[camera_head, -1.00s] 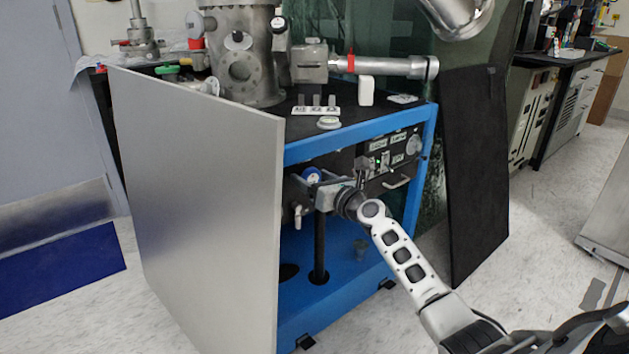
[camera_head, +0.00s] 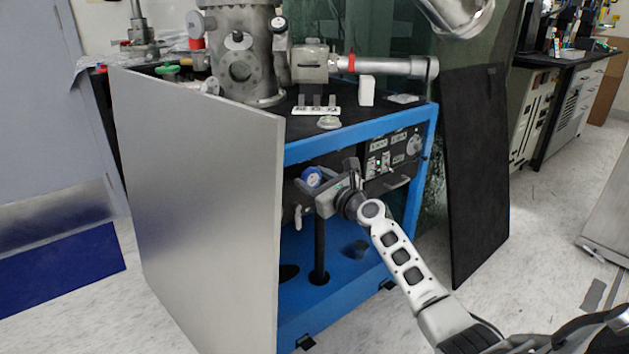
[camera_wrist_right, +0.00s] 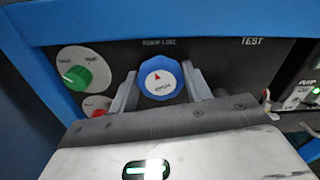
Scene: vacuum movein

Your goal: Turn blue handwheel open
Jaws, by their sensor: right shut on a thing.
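The blue handwheel (camera_head: 312,177) is on the front panel of the blue-framed cart, under its top. In the right wrist view the handwheel (camera_wrist_right: 157,78) has a scalloped blue rim and a pale centre with a red arrow and small lettering. My right gripper (camera_head: 314,182) reaches it from the front right. In the wrist view the two fingers of my right gripper (camera_wrist_right: 160,86) lie on the left and right sides of the rim, shut on it. The lower part of the wheel is close to the gripper body. My left gripper is not in view.
A green knob (camera_wrist_right: 78,78) and a red knob (camera_wrist_right: 97,106) sit left of the handwheel. A large grey side panel (camera_head: 195,200) stands left of the arm. A black panel (camera_head: 475,170) leans at the cart's right. Floor is open at the right.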

